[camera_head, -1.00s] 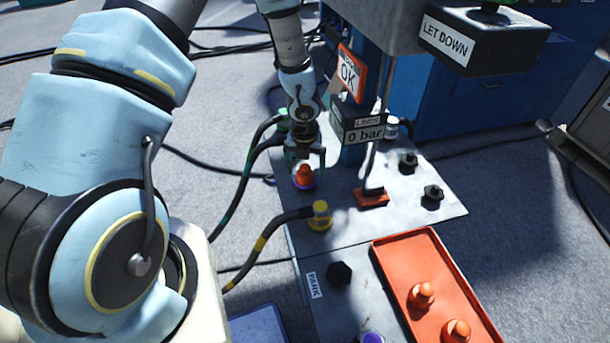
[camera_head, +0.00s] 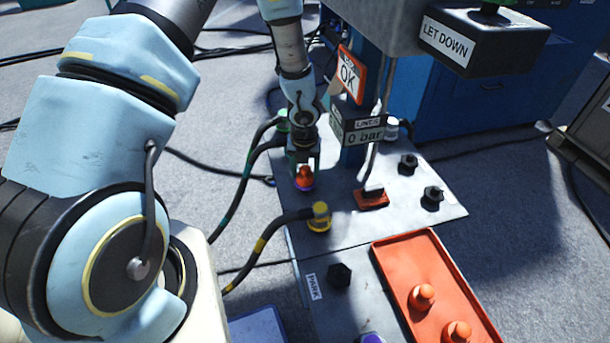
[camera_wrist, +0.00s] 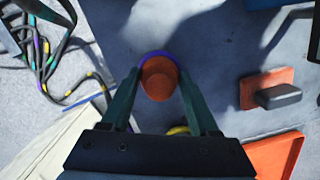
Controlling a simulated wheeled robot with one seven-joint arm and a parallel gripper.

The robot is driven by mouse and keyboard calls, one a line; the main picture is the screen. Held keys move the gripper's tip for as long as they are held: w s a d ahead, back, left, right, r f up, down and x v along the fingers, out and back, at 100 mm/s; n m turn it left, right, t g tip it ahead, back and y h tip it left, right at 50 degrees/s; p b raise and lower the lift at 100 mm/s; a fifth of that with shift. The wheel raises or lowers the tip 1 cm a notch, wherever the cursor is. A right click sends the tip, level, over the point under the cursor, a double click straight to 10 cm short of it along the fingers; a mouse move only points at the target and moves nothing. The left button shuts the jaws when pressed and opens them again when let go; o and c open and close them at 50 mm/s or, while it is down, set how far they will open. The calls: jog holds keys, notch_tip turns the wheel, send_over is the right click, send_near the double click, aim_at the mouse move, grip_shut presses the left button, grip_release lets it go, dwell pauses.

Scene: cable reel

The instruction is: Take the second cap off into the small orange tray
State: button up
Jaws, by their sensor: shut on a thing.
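An orange cap (camera_head: 305,174) sits on a purple-ringed fitting (camera_head: 304,187) near the left edge of the grey panel; the cap also shows in the wrist view (camera_wrist: 159,80) with the purple ring around its far side. My gripper (camera_head: 304,166) is over it, with one finger on each side, shut on the cap. The cap looks upright and still at the fitting. The orange tray (camera_head: 398,257) lies at the front right of the panel. Two orange caps, one (camera_head: 422,297) and another (camera_head: 457,332), stand in it.
A yellow fitting (camera_head: 319,217) with a hose stands just in front of the cap. A red-orange block with a dark handle (camera_head: 371,195), black knobs (camera_head: 408,163) and the 0 bar box (camera_head: 358,128) are to the right. Hoses run along the left.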

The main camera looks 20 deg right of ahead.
grip_shut()
